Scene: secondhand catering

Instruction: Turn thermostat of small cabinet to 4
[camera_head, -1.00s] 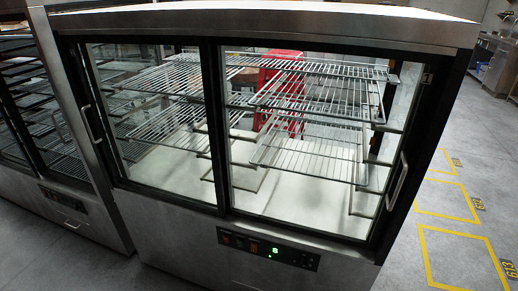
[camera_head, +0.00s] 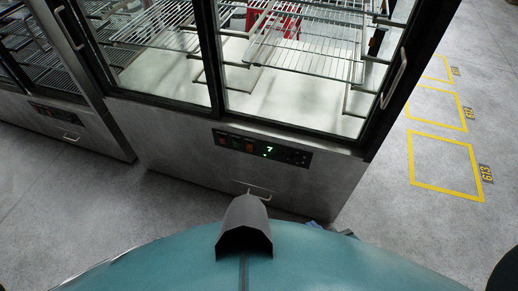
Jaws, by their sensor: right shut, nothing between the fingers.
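The glass-fronted steel display cabinet (camera_head: 180,145) stands in front of me. Its black control panel (camera_head: 232,142) is low on the front, below the sliding glass doors. The green thermostat display (camera_head: 269,149) on the panel reads 7. Reddish switches sit left of the display and small dark buttons right of it, too small to read. My right gripper (camera_head: 332,229) barely shows beyond the edge of my teal body, below and right of the panel and apart from it. It is shut and empty, mostly hidden by my body. My left gripper is out of view.
A second cabinet (camera_head: 95,140) with its own dark panel (camera_head: 55,114) stands at the left. A small handle (camera_head: 259,193) sticks out below the front cabinet's panel. Grey floor (camera_head: 395,215) with yellow marked squares (camera_head: 445,167) lies open at the right.

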